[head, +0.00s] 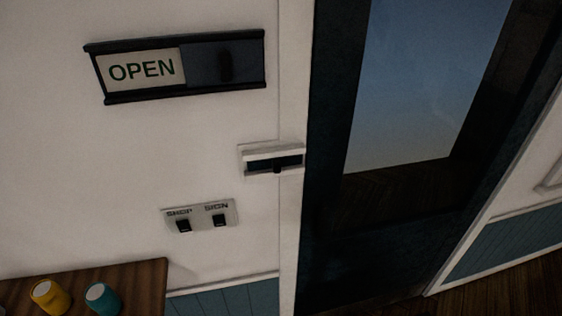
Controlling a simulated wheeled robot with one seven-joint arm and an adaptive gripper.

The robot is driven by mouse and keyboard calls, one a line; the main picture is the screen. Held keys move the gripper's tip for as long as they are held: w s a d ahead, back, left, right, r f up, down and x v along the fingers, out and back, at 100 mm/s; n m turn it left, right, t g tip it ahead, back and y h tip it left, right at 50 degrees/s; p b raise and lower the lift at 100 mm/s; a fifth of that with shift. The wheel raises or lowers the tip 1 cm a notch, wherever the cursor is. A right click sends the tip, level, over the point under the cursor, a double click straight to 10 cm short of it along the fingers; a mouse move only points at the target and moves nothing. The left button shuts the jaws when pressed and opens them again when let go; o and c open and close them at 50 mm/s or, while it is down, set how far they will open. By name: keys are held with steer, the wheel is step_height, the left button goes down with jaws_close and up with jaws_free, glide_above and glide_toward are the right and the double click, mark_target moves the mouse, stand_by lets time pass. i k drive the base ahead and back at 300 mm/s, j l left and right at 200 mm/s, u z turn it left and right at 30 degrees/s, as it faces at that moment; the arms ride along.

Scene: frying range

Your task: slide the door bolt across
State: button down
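The door bolt (277,170) is a small dark knob at the lower edge of a pale bolt housing (245,161). The housing has a dark slot and is fixed across the white door frame, left of the door. The knob sits right of the middle of the slot. The dark blue door (329,110) has a large glass pane (430,80). I cannot tell whether the bolt reaches into the door. My gripper is not in view.
An OPEN sign (141,70) with a dark slider (225,66) hangs at upper left. A switch plate (201,218) with two dark switches is below it. A wooden surface (130,275) at lower left holds a yellow cup (49,298) and a teal cup (102,299).

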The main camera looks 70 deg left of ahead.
mark_target(276, 164)
steer(key=u, duration=2.6)
steer(key=i+l+u, duration=0.15)
